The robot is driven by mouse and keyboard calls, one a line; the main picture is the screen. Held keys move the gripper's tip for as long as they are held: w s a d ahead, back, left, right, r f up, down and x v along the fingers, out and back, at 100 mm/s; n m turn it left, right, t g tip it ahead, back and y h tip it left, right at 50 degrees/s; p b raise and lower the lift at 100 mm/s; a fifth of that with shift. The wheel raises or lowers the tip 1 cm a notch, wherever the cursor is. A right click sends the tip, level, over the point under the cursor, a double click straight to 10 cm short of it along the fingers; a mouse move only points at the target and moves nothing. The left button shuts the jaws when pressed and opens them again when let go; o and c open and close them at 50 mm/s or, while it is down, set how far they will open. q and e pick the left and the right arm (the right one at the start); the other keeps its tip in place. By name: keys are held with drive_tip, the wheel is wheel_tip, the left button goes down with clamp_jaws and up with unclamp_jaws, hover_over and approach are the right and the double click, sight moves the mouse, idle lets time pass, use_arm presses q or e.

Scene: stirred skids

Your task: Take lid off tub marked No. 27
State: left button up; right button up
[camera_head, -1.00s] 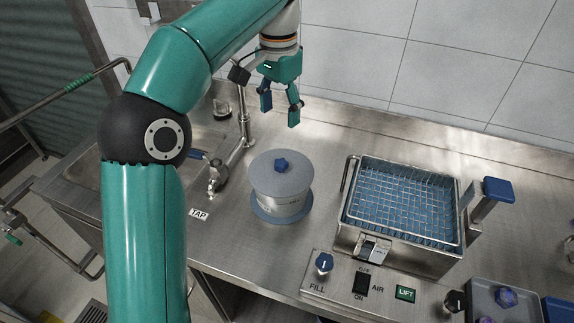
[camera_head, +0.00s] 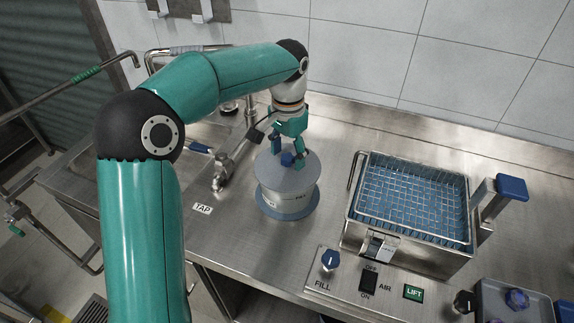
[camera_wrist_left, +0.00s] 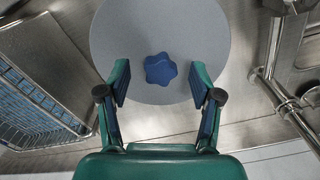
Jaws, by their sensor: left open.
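In the left wrist view the knob (camera_wrist_left: 160,69) sits on the grey lid (camera_wrist_left: 160,25), between and just beyond the fingertips. My left gripper (camera_head: 288,161) is open, pointing down over the lid, its fingers on either side of the knob with gaps in the wrist view (camera_wrist_left: 159,82). My right gripper is not in view.
A steel tank with a wire basket (camera_head: 412,203) stands right of the tub, with a blue-topped lever (camera_head: 511,188) beside it. A control panel (camera_head: 368,280) lies in front. A tap (camera_head: 222,170) and sink are at the left. Bare counter surrounds the tub.

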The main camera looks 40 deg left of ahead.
use_arm(q)
drive_tip(key=shift+f, duration=0.75)
clamp_jaws()
drive_tip(key=shift+r, duration=0.15)
